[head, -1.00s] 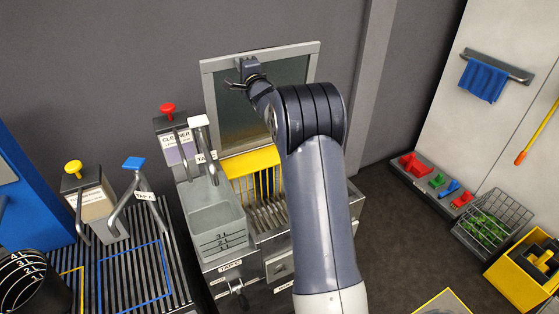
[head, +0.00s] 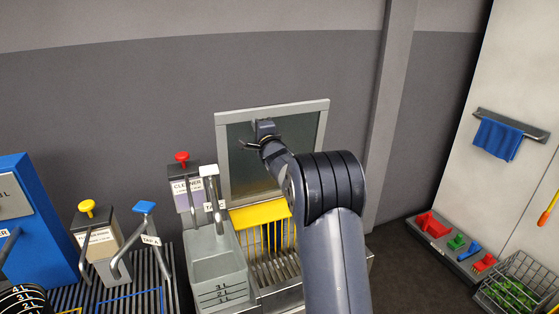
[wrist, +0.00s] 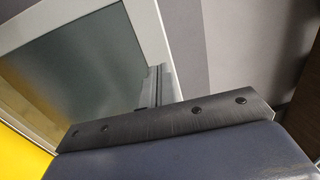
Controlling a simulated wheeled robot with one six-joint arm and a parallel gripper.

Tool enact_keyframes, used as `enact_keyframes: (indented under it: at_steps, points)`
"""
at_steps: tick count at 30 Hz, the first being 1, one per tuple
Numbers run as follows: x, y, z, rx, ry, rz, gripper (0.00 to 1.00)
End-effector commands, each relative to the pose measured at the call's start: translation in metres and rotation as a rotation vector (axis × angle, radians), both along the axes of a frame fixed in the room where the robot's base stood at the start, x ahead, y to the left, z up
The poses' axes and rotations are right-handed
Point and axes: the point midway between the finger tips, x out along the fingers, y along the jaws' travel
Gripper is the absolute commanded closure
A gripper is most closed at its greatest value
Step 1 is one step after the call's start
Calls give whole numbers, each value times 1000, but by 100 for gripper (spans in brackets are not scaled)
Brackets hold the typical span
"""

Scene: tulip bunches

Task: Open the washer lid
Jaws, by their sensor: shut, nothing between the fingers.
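The washer lid (head: 222,160) is a grey frame around a dark glass pane. It stands raised and nearly upright behind the washer, against the dark wall. My gripper (head: 250,143) is in front of the pane, near the lid's upper part, with its fingers shut and empty. Whether it touches the lid cannot be told. In the wrist view the lid's pale frame (wrist: 165,45) fills the upper left, close to my gripper. My arm hides part of the washer's right side.
Left of the lid stand a red-topped cleaner dispenser (head: 181,190) and a grey marked basin (head: 217,268). A wire basket (head: 520,285) and a tray of coloured pieces (head: 450,250) lie on the right. The floor between is clear.

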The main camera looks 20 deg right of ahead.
Motion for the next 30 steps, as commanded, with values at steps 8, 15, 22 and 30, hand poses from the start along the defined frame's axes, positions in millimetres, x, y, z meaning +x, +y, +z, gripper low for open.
enact_keyframes:
  at_steps: [8, 15, 22, 30]
  points:
    - [-39, -2, -8, 0, 1, -1, 100]
    - [-76, -3, -13, -1, 0, -1, 100]
    - [-96, -4, -15, 0, 1, -1, 100]
    - [-99, -4, -15, 0, 0, 0, 100]
